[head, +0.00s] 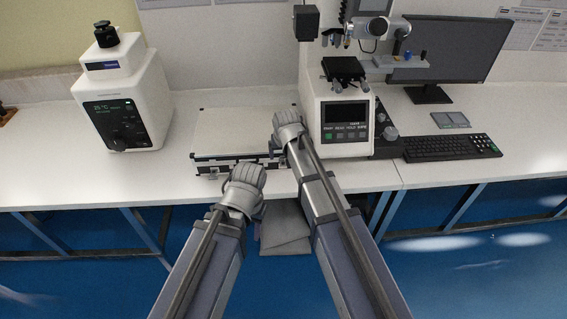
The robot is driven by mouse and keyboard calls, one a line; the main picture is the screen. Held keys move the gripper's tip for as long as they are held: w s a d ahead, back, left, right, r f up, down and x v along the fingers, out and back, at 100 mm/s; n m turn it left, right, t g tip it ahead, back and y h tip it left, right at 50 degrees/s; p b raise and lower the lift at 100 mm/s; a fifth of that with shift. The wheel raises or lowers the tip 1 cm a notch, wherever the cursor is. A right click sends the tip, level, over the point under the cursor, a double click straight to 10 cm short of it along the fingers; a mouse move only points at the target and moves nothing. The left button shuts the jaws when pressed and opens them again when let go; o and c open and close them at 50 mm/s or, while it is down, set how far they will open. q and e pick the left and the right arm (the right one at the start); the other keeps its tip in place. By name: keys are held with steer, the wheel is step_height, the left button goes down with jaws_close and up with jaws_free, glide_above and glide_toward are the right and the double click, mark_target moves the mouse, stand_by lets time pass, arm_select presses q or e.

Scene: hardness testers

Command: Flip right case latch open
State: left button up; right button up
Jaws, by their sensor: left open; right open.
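A flat white case (240,130) with dark edges and metal corners lies on the bench between the two instruments. A latch area shows on its front edge (215,166) at the left. My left gripper (248,174) is in front of the case's front edge, near its middle. My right gripper (287,118) is at the right end of the case and covers its front right part, so the right latch is hidden. I cannot tell whether either gripper touches the case. Both grippers are open, and nothing shows in them.
A white tester with a display (125,95) stands left of the case. A hardness tester with a microscope head (340,110) stands close at the right. A keyboard (450,147) and monitor (447,50) are farther right. The bench's front edge runs just before the case.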

mark_target(283, 163)
steer(key=b+x, duration=0.1)
steer(key=x, duration=0.1)
steer(key=shift+w+f, duration=0.1)
steer(key=shift+f, duration=0.2)
steer(key=shift+r, duration=0.1)
steer(key=c, duration=1.4)
jaws_close()
